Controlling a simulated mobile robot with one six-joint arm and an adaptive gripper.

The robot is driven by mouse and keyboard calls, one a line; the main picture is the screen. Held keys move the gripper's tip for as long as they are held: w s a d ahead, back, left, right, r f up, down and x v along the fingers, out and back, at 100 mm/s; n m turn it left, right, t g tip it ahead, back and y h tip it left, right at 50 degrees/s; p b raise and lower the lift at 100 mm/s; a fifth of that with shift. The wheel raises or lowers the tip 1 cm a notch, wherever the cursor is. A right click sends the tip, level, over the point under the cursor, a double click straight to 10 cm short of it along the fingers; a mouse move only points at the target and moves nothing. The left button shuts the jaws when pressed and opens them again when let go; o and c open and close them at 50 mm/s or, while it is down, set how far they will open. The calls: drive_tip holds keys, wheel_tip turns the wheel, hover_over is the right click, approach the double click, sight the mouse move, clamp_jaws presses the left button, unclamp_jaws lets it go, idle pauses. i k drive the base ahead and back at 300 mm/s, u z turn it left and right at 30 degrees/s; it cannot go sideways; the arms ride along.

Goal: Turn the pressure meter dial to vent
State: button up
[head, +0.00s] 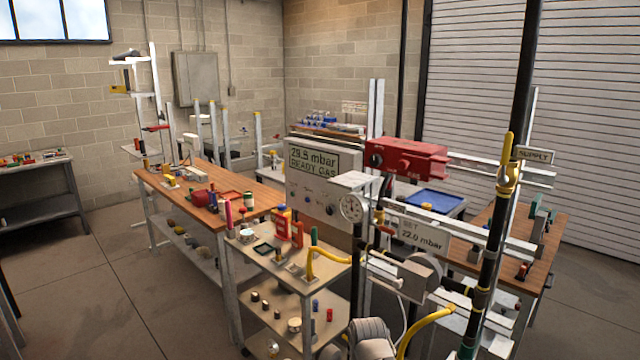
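The pressure meter (313,158) is a pale box with a screen, standing behind the small cart right of the middle. Its screen reads about "29.8 mbar" with a second line that looks like "READY GAS". Small knobs sit in a row on its lower front; a dark blue one (307,198) is near the middle. Their labels and pointer positions are too small to read. A round white gauge (352,208) stands at its right front corner. I cannot make out my gripper in this view.
A black supply pipe (495,235) with a yellow-handled valve (508,170) rises at right. A sign (423,235) reads about "SET 22.0 mbar". A red box (405,158) with knobs stands behind the gauge. A cluttered cart (270,285) is in front; open floor (90,290) lies left.

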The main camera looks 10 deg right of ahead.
sight(330, 210)
drive_tip(key=k, duration=1.35)
drive_tip(key=u, duration=0.5)
drive_tip(key=i, duration=1.15)
drive_tip(key=u, duration=0.3)
drive_tip(key=i, duration=1.35)
drive_tip(key=z, duration=0.75)
